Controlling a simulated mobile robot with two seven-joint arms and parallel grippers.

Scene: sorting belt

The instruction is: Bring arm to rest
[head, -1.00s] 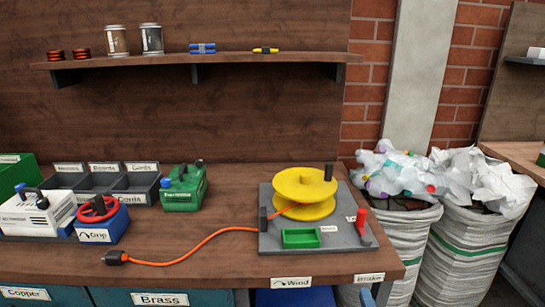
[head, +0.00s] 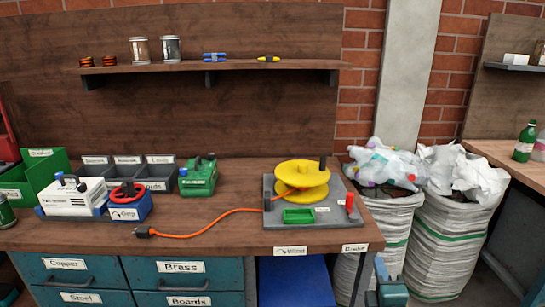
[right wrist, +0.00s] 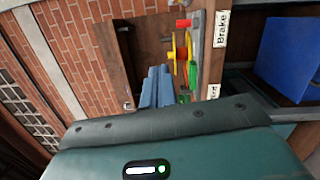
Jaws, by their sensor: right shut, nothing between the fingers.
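My right gripper (head: 382,268) shows at the bottom right of the head view, in front of the sacks and beyond the right end of the bench. Its blue-grey fingers also show in the right wrist view (right wrist: 157,85). They are shut with nothing between them. They are apart from the bench and its fixture. My left gripper is not in the head view.
The bench (head: 225,237) holds a yellow reel (head: 302,172) on a grey plate with an orange cord, a green box (head: 198,180) and a white machine (head: 75,197). White sacks (head: 448,245) stand at the right. Drawers (head: 181,281) are below.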

